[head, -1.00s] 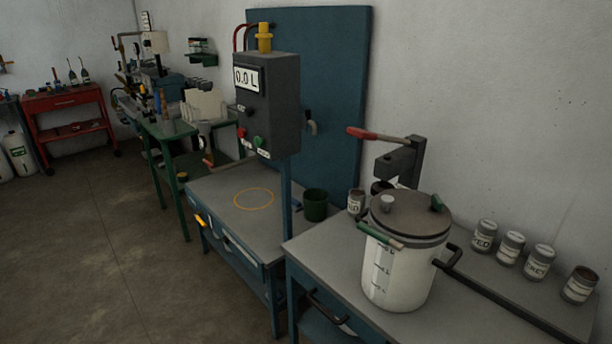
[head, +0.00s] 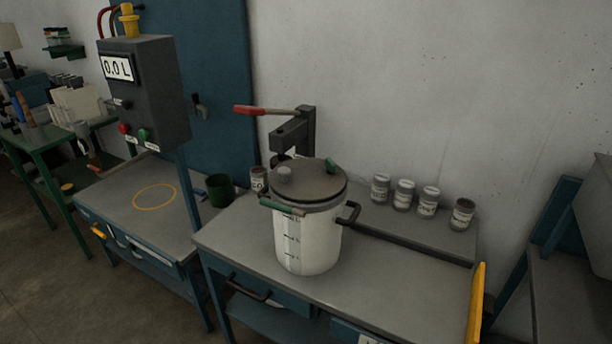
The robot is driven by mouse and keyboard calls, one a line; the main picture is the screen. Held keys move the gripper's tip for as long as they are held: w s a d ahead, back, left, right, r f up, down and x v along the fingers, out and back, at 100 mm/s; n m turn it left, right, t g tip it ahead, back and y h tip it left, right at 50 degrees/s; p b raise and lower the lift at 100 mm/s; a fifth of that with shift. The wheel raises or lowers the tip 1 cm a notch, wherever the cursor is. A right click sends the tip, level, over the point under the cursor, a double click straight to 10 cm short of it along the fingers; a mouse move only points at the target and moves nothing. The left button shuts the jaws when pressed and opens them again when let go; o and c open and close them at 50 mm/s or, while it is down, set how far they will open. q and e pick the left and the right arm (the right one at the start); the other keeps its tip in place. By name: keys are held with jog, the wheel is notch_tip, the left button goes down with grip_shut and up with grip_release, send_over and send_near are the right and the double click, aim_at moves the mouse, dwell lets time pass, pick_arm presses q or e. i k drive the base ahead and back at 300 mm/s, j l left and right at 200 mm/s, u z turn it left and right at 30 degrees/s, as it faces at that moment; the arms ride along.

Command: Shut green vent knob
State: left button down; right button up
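The green vent knob (head: 331,166) sits on the right part of the dark lid (head: 308,184) of a white pot (head: 306,245). A grey knob (head: 284,174) is on the lid's left part. The pot has level marks on its front, a green-handled lever (head: 283,208) across its rim and a black side handle (head: 350,213). It stands upright on a grey-topped workbench (head: 385,285). Whether the vent knob is open or shut cannot be told at this size. Neither of my grippers is in view.
Several labelled cans (head: 404,195) stand behind the pot to the right. A red-handled press (head: 298,130) is behind it. A control box reading 0.0 L (head: 146,90) and a green cup (head: 220,190) are to the left. A yellow bar (head: 476,305) stands at the bench's right end.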

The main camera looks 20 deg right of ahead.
aim_at(331, 166)
jog(key=i+l+z, duration=0.1)
jog(key=l+z, duration=0.2)
jog(key=z, duration=0.2)
jog(key=i+l+z, duration=0.2)
jog(key=z, duration=0.3)
jog(key=i+l+z, duration=0.2)
jog(key=z, duration=0.3)
